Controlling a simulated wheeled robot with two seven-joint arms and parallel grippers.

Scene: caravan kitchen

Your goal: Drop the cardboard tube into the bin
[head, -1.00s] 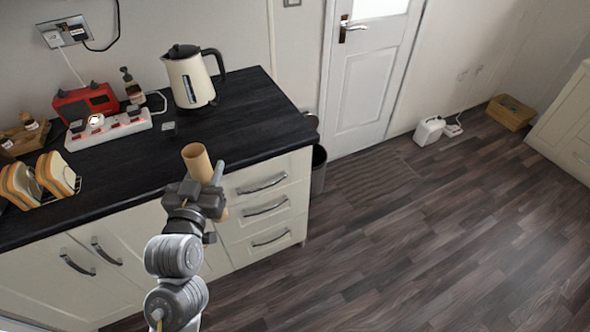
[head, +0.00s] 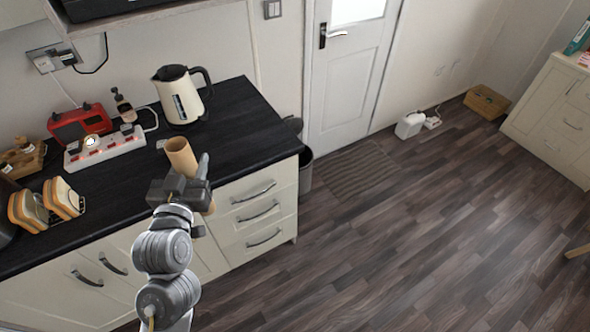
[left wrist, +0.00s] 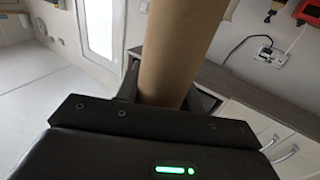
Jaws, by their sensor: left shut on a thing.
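The brown cardboard tube (head: 181,155) is held in my left gripper (head: 190,182), in front of the dark worktop's front edge. It also shows in the left wrist view (left wrist: 180,50), rising from between the fingers. The gripper is shut on it. The tube's open top faces up and tilts slightly. Its lower end shows just below the gripper. The grey bin (head: 305,172) stands on the floor at the right end of the cabinet, partly hidden by the worktop corner. My gripper is left of the bin and apart from it. My right gripper is not in view.
The worktop (head: 235,125) carries a cream kettle (head: 180,95), a power strip (head: 105,147), a red radio (head: 80,123) and toast in a rack (head: 62,197). Drawers with handles (head: 255,210) face the open wooden floor. A doormat (head: 345,170) lies by the door.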

